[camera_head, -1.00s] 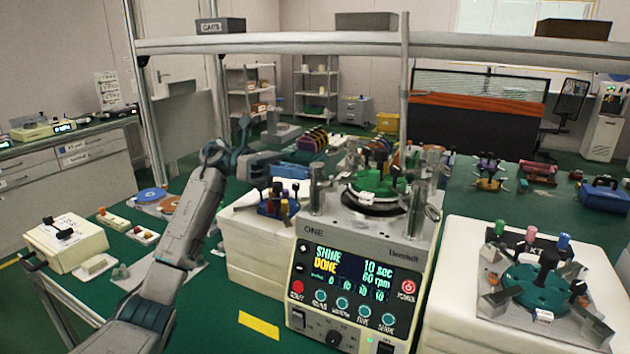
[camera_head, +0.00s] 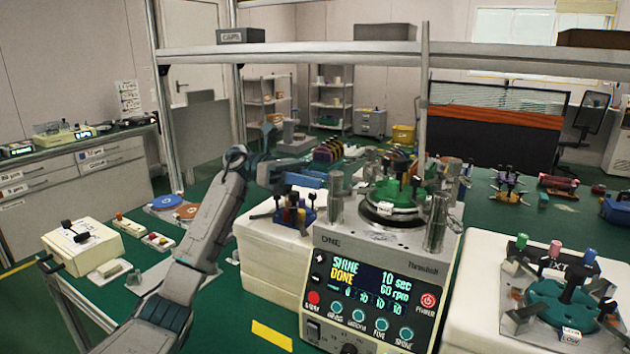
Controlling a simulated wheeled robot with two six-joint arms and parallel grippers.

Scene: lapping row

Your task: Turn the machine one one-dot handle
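Machine one (camera_head: 368,285) is the cream unit marked ONE at the centre. Its screen (camera_head: 365,280) reads SHINE, DONE, 10 sec, 60 rpm. On its top plate sits a green fixture (camera_head: 395,192) with dark upright handles (camera_head: 396,162) and a white tag, between metal cylinders. The dots on the handles are too small to read. My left arm rises from the lower left and bends right at its elbow. My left gripper (camera_head: 298,170) is behind and left of the machine's top, apart from the handles as far as I can tell. Its fingers are not clear. My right gripper is out of view.
A white block with a teal fixture (camera_head: 562,302) stands at the right. A blue fixture with coloured handles (camera_head: 295,210) stands left of the machine. A metal shelf beam (camera_head: 320,48) crosses above. Green bench shows at the left and far right.

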